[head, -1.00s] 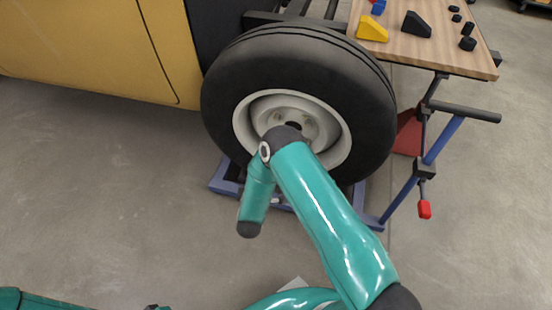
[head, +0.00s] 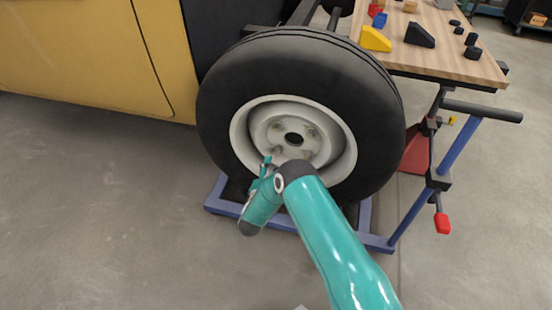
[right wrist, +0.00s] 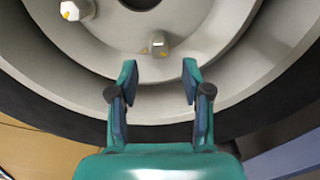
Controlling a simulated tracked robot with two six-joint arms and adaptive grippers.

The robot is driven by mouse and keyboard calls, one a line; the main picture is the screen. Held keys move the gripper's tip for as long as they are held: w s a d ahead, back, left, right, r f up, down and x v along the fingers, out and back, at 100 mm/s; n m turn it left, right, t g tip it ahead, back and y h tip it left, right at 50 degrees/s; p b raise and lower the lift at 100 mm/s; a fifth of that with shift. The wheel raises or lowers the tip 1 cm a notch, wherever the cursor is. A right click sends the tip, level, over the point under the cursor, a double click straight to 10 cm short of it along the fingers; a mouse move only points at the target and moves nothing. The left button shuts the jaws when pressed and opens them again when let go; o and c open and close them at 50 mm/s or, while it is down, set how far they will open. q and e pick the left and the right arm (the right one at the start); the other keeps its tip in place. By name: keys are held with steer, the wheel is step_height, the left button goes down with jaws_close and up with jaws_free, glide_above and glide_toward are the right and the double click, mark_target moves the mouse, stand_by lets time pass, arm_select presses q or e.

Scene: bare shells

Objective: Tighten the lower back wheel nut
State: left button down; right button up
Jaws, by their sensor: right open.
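The wheel (head: 225,110) has a black tyre and a pale rim with several nuts around a dark centre hole. My right gripper (head: 267,165) is at the lower left of the rim, its forearm covering part of the tyre's lower edge. In the right wrist view, the open, empty fingers (right wrist: 160,75) point up toward a pale hex nut (right wrist: 158,44) with a yellow mark. That nut is just beyond the fingertips and midway between them, not gripped. Another marked nut (right wrist: 72,10) is at the upper left. How tight either nut is cannot be seen. My left gripper is not in view.
A blue frame (head: 385,243) lies under and around the wheel's base. A wooden bench top (head: 450,62) with coloured blocks stands at the right, with a clamp handle (head: 442,222) below it. A yellow body panel (head: 80,60) is at the left. Floor at the lower left is clear.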

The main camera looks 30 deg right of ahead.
mark_target(276, 155)
steer(key=b+x, duration=0.1)
steer(key=x, duration=0.5)
steer(key=shift+w+d+b, duration=0.2)
steer(key=shift+b, duration=0.15)
jaws_close()
steer(key=shift+a, duration=0.2)
steer(key=shift+d, duration=0.1)
